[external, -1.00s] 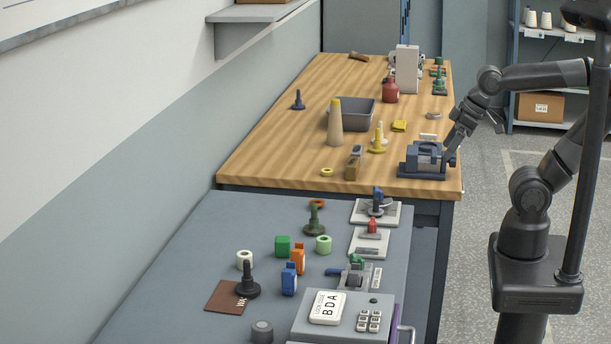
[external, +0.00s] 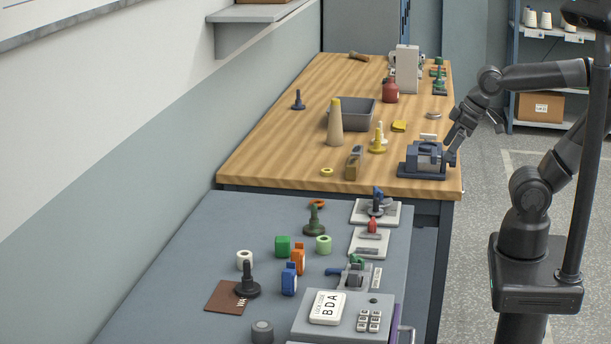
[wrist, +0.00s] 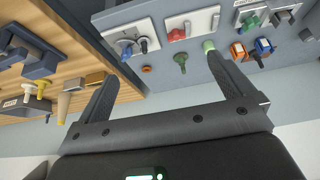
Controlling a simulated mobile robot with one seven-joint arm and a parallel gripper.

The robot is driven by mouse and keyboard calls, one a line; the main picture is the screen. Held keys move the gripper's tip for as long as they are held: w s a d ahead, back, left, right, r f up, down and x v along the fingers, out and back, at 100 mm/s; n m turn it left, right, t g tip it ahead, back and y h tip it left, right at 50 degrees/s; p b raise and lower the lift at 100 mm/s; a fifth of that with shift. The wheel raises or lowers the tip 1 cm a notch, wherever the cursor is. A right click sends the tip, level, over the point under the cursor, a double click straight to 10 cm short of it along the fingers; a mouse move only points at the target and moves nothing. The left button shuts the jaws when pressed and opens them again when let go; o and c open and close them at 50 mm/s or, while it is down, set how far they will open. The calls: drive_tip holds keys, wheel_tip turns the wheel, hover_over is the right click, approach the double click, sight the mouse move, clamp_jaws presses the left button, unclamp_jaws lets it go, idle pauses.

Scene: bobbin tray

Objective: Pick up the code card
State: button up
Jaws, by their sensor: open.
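The code card (external: 328,308), white with dark letters "BDA" under a "LOCK CODE" line, lies on the sloped top of a grey box (external: 300,325) at the front of the near grey bench. The card does not show in the wrist view. My gripper (external: 455,140) is at the right edge of the wooden table, close to the blue clamp-like fixture (external: 424,158), well behind and to the right of the card. In the wrist view my gripper (wrist: 162,70) has its two fingers wide apart, with nothing between them.
The box also carries a small keypad (external: 369,320). A black spindle (external: 247,282) on a brown mat (external: 222,297), a blue clip-like part (external: 289,279) and an orange one (external: 298,260) stand near it. The wooden table (external: 270,140) holds a grey bin (external: 356,115) and a tall cone (external: 335,122).

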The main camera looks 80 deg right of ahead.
drive_tip(key=w+a+r, duration=0.6)
drive_tip(key=w+a, duration=0.2)
drive_tip(key=w, duration=0.4)
drive_tip(key=g, duration=0.1)
hover_over(330, 305)
drive_tip(key=s, duration=0.4)
wheel_tip(330, 305, down, 10)
drive_tip(key=x, duration=1)
drive_tip(key=shift+s+f, duration=0.2)
drive_tip(key=shift+s, duration=0.1)
drive_tip(key=c, duration=0.6)
